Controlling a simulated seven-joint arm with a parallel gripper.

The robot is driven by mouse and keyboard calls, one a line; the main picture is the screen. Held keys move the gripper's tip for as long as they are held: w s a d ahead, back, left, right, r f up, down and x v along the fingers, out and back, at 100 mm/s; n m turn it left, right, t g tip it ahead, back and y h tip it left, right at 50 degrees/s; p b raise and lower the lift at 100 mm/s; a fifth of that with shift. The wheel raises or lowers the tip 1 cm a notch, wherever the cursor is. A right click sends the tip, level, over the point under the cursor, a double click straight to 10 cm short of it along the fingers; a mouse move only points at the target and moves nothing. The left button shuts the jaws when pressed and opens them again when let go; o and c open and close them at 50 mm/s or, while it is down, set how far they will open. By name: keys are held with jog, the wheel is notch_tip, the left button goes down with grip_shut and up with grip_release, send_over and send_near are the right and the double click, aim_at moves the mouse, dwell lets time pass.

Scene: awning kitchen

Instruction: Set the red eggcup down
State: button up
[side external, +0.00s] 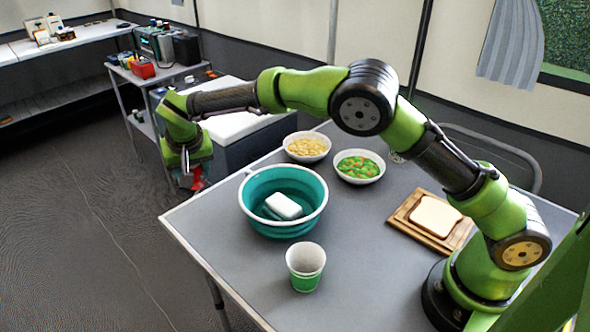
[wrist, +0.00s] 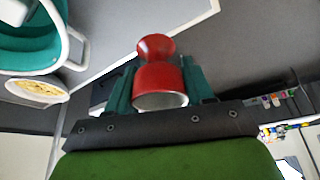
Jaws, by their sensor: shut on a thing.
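The red eggcup (wrist: 158,82) is held between the teal fingers of my gripper (wrist: 160,85) in the wrist view. Its foot points to the top of that picture and its pale-rimmed opening to the bottom. In the side external view my gripper (side external: 193,178) hangs at the far left edge of the grey table (side external: 190,218), and only a small red part of the eggcup (side external: 199,185) shows. The eggcup is off the table surface. In the wrist view it appears past the table's pale edge, against the floor.
A teal basin (side external: 283,222) with a white block (side external: 284,206) stands nearest the gripper. Two bowls, one with yellow food (side external: 307,147) and one with vegetables (side external: 359,167), sit behind. A green-white cup (side external: 305,268) and a bread board (side external: 405,221) lie further right. The left table corner is bare.

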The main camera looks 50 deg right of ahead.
jog(key=s+d+r+m+g+h, duration=0.1)
jog(key=s+d+m, duration=0.4)
jog(key=d, duration=0.4)
jog(key=s+d+r+m+g+h, duration=0.15)
jog(key=s+d+m, duration=0.3)
jog(key=d, duration=0.45)
jog(key=s+d+f+m+g, duration=0.2)
jog(key=s+m, duration=0.3)
jog(key=s, duration=0.1)
jog(key=s+d+f+m+g+y, duration=0.1)
jog(key=s+d+f+m+g, duration=0.1)
jog(key=s+m, duration=0.3)
jog(key=s+d+f+m+g+y, duration=0.1)
jog(key=s+d+f+m+g, duration=0.1)
jog(key=s+m, duration=0.4)
jog(key=shift+s+d+f, duration=0.25)
jog(key=shift+s+d, duration=0.05)
jog(key=shift+s, duration=0.25)
jog(key=shift+s+d+f, duration=0.25)
jog(key=shift+s+f, duration=0.05)
jog(key=shift+s, duration=0.3)
jog(key=shift+s+d+f, duration=0.25)
jog(key=shift+s+d, duration=0.05)
jog(key=shift+s, duration=0.25)
jog(key=shift+f, duration=2.5)
jog(key=shift+f, duration=0.1)
